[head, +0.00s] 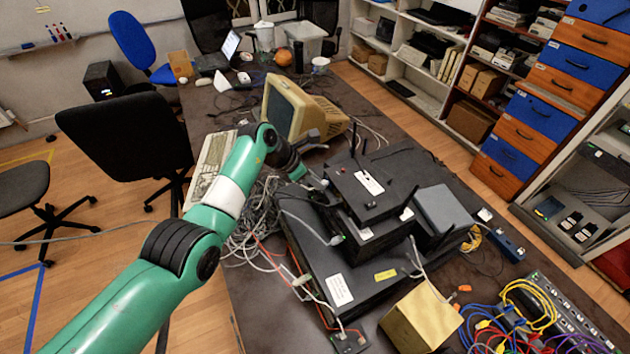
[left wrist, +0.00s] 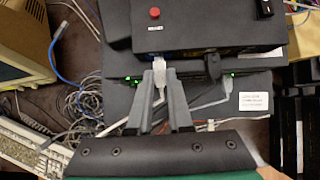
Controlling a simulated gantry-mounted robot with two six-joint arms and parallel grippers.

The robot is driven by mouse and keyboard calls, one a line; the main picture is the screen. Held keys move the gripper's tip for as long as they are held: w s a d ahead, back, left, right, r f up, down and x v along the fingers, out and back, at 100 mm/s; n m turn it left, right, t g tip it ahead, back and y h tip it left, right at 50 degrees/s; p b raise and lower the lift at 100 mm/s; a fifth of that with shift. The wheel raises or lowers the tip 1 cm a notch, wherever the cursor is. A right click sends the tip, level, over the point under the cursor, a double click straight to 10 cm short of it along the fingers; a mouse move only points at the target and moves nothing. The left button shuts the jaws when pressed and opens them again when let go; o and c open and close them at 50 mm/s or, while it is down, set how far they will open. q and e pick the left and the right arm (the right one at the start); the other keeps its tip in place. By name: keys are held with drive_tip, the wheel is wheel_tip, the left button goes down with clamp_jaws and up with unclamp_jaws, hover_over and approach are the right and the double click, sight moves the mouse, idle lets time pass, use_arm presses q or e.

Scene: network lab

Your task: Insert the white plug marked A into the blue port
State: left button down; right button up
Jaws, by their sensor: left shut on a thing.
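My left gripper (head: 316,182) reaches in from the left to the near-left side of a stack of black network boxes (head: 365,193). In the left wrist view the left gripper (left wrist: 160,76) is shut on a white plug (left wrist: 159,68), whose cable hangs down between the fingers. The plug's tip points at the front of a black box (left wrist: 205,30) and seems close to it or touching; I cannot tell whether it is inside a port. No letter on the plug is readable. The blue port does not show clearly. The right gripper is not in view.
A lower black box (left wrist: 235,83) with green lights lies under the stack. Tangled grey cables (head: 252,220) and a keyboard (head: 210,165) lie left of it. A beige monitor (head: 290,108) stands behind, and a cardboard box (head: 420,320) in front.

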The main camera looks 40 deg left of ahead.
use_arm(q)
drive_tip(key=shift+w+d+b, duration=0.15)
drive_tip(key=shift+w+b, duration=0.1)
drive_tip(key=shift+b, duration=0.55)
idle(0.5)
drive_tip(key=c, duration=0.8)
unclamp_jaws()
drive_tip(key=shift+o, duration=0.2)
drive_tip(key=shift+r, duration=0.1)
drive_tip(key=shift+s+r+p, duration=0.1)
drive_tip(key=shift+r+p, duration=0.15)
drive_tip(key=shift+p, duration=0.05)
drive_tip(key=p+v, duration=0.3)
drive_tip(key=v, duration=0.8)
